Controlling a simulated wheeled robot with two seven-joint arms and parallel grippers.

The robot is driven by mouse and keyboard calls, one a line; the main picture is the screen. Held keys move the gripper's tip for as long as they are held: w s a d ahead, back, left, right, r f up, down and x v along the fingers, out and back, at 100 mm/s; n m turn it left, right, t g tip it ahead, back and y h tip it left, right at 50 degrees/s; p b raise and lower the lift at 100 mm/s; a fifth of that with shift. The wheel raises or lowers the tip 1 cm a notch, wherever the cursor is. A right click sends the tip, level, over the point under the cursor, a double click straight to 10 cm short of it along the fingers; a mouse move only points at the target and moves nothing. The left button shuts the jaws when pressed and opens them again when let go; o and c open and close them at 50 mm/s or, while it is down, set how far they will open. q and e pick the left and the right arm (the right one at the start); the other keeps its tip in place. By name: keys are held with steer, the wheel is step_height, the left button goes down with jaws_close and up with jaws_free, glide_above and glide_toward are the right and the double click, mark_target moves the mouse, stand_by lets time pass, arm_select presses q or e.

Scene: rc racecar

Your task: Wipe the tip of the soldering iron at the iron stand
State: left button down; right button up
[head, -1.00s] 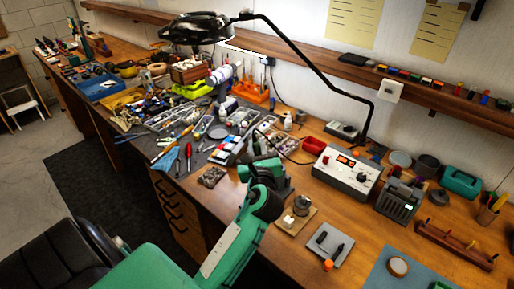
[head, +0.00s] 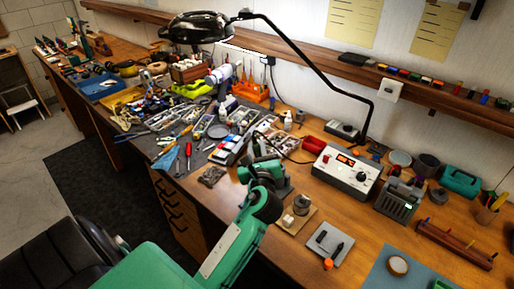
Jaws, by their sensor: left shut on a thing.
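My left arm comes in from the lower left, and its wrist hides most of my left gripper (head: 276,176). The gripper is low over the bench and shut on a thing. That thing is probably the soldering iron, but its tip cannot be made out. A dark cable runs from the white soldering station (head: 346,168) towards the gripper. A small wooden base (head: 307,223) with a round grey piece and a pale block lies just right of my wrist. I cannot tell for sure whether the iron stand is this or the dark block beside the gripper. My right gripper is out of view.
A lamp (head: 195,27) on a long bent arm hangs over the workbench. Parts trays (head: 243,119) and hand tools crowd the mat behind the gripper. A grey plate (head: 330,244) with dark pieces lies to the right. Some bare wood shows along the front.

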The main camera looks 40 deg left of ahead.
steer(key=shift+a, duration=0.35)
arm_select(q)
steer(key=shift+p, duration=0.45)
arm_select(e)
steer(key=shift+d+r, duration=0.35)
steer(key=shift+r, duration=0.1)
arm_select(q)
steer(key=shift+f, duration=0.15)
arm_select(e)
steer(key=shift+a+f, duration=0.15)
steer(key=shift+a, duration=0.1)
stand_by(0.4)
arm_select(q)
steer(key=shift+f+b, duration=0.35)
steer(key=shift+f, duration=0.1)
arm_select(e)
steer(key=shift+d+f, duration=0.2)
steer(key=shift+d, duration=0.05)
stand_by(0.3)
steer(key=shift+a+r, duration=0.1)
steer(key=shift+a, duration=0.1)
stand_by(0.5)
arm_select(q)
steer(key=shift+p, duration=0.35)
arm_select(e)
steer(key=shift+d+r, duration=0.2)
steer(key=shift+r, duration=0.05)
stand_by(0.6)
